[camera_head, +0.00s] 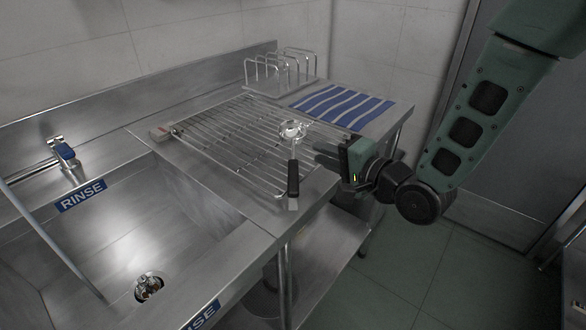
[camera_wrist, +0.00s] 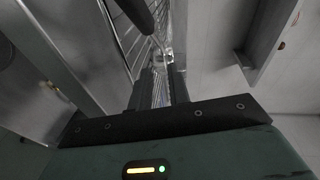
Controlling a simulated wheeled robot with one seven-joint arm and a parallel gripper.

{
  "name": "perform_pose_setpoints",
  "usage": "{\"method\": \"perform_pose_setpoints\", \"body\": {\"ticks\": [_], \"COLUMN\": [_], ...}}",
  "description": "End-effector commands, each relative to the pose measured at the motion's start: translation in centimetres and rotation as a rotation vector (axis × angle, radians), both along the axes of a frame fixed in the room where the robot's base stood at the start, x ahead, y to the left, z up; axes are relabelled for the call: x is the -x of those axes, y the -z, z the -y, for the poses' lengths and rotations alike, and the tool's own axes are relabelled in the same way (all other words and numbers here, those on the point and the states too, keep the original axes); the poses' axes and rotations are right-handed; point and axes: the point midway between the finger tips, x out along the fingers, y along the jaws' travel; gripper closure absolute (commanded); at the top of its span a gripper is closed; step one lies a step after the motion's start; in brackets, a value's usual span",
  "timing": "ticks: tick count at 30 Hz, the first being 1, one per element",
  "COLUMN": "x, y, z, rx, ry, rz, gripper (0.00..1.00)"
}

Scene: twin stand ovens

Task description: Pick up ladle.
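The ladle (camera_head: 293,178) lies on the wire drying rack (camera_head: 215,133), with its round metal bowl toward the back. Its black handle points toward the front edge of the counter. My gripper (camera_head: 324,157) is just right of the ladle in the head view, with its fingers pointing left toward it and a small gap between. In the wrist view the two dark fingers of my gripper (camera_wrist: 159,88) stand apart with nothing seen held between them. A dark handle (camera_wrist: 138,13) at the top there looks like the ladle's.
A steel sink (camera_head: 165,225) marked RINSE is at the left, with a tap (camera_head: 64,153) behind it. A blue-striped cloth (camera_head: 345,108) and a wire stand (camera_head: 280,70) are at the back of the counter. Green floor (camera_head: 400,275) is open at the right.

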Motion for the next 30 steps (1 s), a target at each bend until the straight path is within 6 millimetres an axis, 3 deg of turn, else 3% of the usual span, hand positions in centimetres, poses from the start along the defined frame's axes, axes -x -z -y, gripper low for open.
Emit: {"method": "perform_pose_setpoints", "body": {"ticks": [8, 18, 27, 30], "x": [-1.5, -3.9, -4.3, -4.3], "y": [0.2, 0.8, 1.0, 1.0], "z": [-1.6, -5.3, -5.6, -5.6], "rx": [0.001, 0.000, 0.001, 0.001], "ry": [-0.002, -0.001, 0.000, 0.000], "rz": [0.000, 0.000, -0.001, -0.001], "gripper": [0.82, 0.82, 0.82, 1.00]}}
